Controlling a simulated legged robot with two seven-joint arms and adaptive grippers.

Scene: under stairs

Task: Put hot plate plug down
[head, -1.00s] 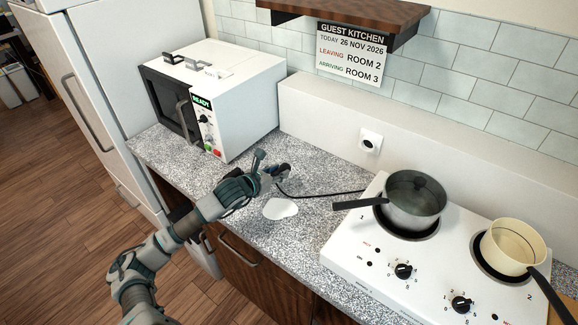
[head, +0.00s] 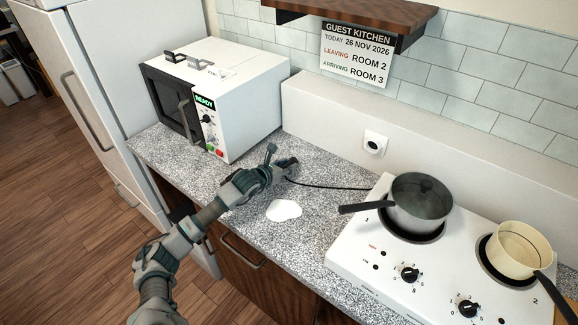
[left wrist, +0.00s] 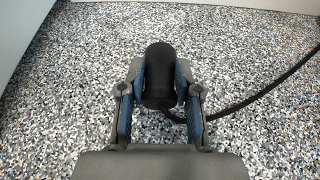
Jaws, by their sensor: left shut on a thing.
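The hot plate plug (left wrist: 159,75) is black and sits between the fingers of my left gripper (left wrist: 160,92) in the left wrist view. The gripper is shut on it, low over the speckled counter; I cannot tell whether the plug touches the surface. In the head view my left gripper (head: 283,168) is in front of the microwave's right side and mostly covers the plug. A black cord (head: 335,187) runs from the plug to the white hot plate (head: 352,245) at the right. It also shows in the left wrist view (left wrist: 265,92). My right gripper is not in view.
A white microwave (head: 245,105) stands at the back left. A wall socket (head: 374,144) is on the low ledge. A grey pot (head: 420,205) and a cream pan (head: 520,250) stand on the hot plate. A white patch (head: 284,210) lies on the counter (head: 330,160), which is otherwise clear nearby.

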